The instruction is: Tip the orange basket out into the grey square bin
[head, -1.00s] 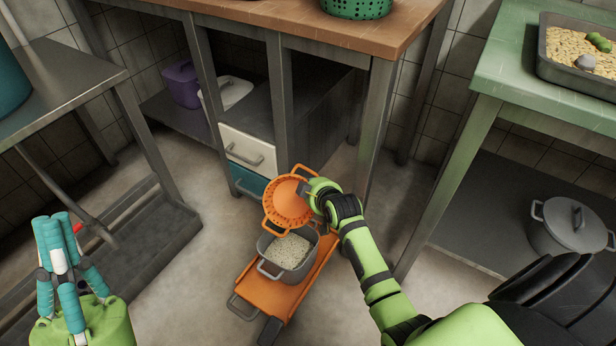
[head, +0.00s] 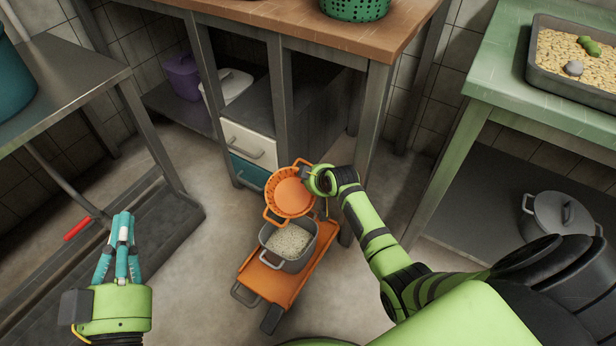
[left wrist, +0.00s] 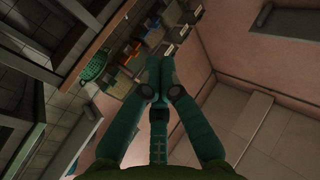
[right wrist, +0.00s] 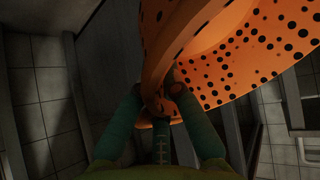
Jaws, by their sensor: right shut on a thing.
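The orange basket (head: 291,192) is perforated and hangs over the back edge of the grey square bin, its open side towards the head camera. No contents show in it. My right gripper (head: 318,181) is shut on its rim or handle at the right; in the right wrist view the fingers (right wrist: 158,100) close around that orange part. The grey square bin (head: 291,265) stands on an orange cart and holds a pale, grainy mass. My left gripper (head: 124,222) is empty at the lower left, its fingers together; they also show in the left wrist view (left wrist: 159,85).
The orange cart (head: 295,285) stands on open floor before a wooden-topped bench (head: 280,22) with drawers. A green table (head: 500,75) with a tray of beans (head: 570,85) is at right, a lidded pot (head: 560,215) below it. A metal table (head: 70,85) is at left.

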